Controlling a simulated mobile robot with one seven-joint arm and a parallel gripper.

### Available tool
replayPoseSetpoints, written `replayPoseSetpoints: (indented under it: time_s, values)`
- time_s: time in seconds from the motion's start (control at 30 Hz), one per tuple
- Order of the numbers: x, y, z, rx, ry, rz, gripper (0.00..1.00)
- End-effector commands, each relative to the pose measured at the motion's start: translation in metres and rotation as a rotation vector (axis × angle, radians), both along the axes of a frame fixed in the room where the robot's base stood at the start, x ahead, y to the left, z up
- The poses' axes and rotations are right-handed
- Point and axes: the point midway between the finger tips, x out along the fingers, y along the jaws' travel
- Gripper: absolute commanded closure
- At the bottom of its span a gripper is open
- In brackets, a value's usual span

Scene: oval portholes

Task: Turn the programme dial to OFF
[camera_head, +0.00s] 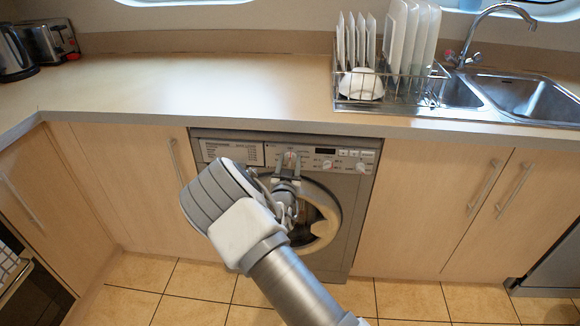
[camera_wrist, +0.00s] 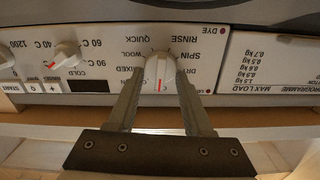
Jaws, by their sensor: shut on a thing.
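The programme dial (camera_wrist: 158,68) is a white round knob with a red line, on the washing machine's panel (camera_head: 340,158). In the wrist view the panel is upside down, and words such as QUICK, RINSE, SPIN and WOOL ring the dial. The red line points down in that picture. My gripper (camera_wrist: 158,88) has one finger on each side of the dial and is shut on it. In the head view my gripper (camera_head: 289,168) reaches the panel, with the dial only partly showing. I cannot make out the OFF mark; the fingers hide some labels.
A temperature dial (camera_wrist: 65,54) sits beside the programme dial, near a dark display (camera_wrist: 88,86) and small buttons. The counter (camera_head: 200,85) overhangs the panel closely. The machine's round door (camera_head: 325,220) is below. A dish rack (camera_head: 385,95) stands on the counter.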

Motion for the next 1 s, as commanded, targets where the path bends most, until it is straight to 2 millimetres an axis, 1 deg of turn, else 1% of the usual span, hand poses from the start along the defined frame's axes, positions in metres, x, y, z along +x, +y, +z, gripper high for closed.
replayPoseSetpoints:
  time_s: [0.3,0.73,0.77,0.9,1.0]
  values:
    - [-0.0004,0.0007,-0.0013,-0.089,0.006,0.000,1.00]
    - [-0.0004,0.0008,-0.0009,-0.098,0.006,0.000,1.00]
    - [-0.0004,0.0008,-0.0010,-0.098,0.006,0.000,0.46]
    - [-0.0003,0.0008,-0.0008,-0.098,0.005,0.000,0.20]
    - [-0.0002,0.0008,-0.0005,-0.097,0.005,0.000,0.20]
